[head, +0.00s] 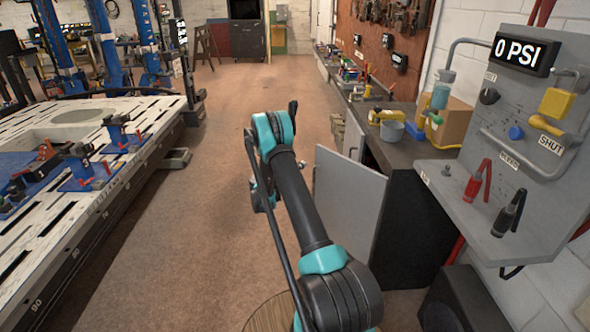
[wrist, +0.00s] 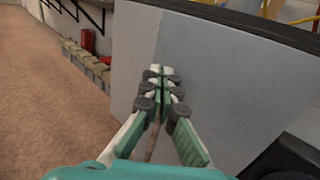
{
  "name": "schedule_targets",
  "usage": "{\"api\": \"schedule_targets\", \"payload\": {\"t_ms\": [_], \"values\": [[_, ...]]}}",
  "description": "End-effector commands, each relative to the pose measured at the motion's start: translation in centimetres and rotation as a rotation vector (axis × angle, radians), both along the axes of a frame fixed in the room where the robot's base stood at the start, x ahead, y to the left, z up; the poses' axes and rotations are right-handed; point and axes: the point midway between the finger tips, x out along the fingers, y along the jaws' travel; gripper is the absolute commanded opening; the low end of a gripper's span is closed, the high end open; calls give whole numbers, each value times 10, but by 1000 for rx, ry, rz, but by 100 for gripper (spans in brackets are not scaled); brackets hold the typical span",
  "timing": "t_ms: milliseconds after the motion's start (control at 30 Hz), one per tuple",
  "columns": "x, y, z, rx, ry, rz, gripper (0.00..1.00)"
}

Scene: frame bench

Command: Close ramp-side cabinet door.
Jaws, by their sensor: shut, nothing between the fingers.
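The cabinet door (head: 348,212) is a pale grey panel. It stands swung open from the dark bench cabinet on the right, with a small dark handle near its top edge and a dark gap behind it. In the wrist view my gripper (wrist: 161,72) is shut and empty, its fingertips together in front of pale grey panelling (wrist: 225,85). A vertical edge in that panelling runs down behind the fingers. I cannot tell whether the fingertips touch it. In the head view my arm hides most of the gripper, left of the door.
A gauge panel (head: 525,110) with levers juts out at right. A slotted frame bench (head: 90,190) fills the left. The floor (head: 180,265) between is clear.

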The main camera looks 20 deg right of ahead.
Motion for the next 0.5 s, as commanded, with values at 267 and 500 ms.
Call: {"api": "schedule_targets", "payload": {"t_ms": [267, 500], "values": [[20, -47, 0, 1, -1, -1, 0], [29, -65, 0, 1, -1, 0, 0]]}}
